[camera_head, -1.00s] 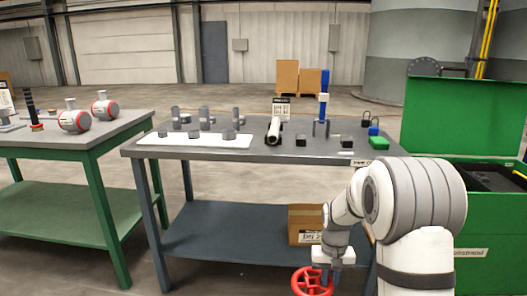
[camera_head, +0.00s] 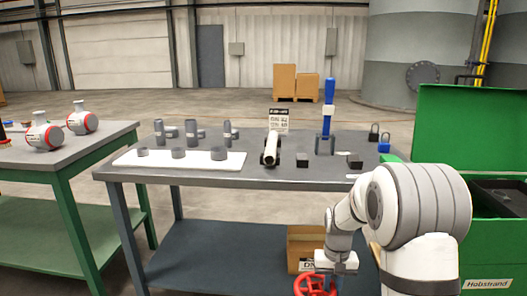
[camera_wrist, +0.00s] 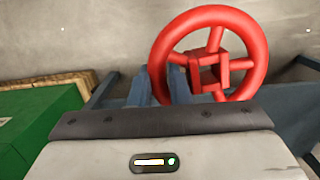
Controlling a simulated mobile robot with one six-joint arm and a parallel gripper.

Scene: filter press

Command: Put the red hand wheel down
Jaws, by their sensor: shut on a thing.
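The red hand wheel (camera_head: 314,284) hangs low in front of the grey table in the head view, cut off by the bottom edge. It also shows in the wrist view (camera_wrist: 256,52), with its round rim, spokes and square hub. My gripper (camera_head: 337,277) is shut on the wheel and points down. In the wrist view the fingers (camera_wrist: 168,82) reach to the wheel beside its hub and near rim. The exact contact is partly hidden by the gripper body.
The grey table (camera_head: 215,172) has a white mat (camera_head: 128,158) with rings, a grey-white cylinder, a blue-handled tool and padlocks. A cardboard box (camera_head: 300,238) stands on its lower shelf. A green chest (camera_head: 490,255) is at right, a green-legged table (camera_head: 75,155) at left.

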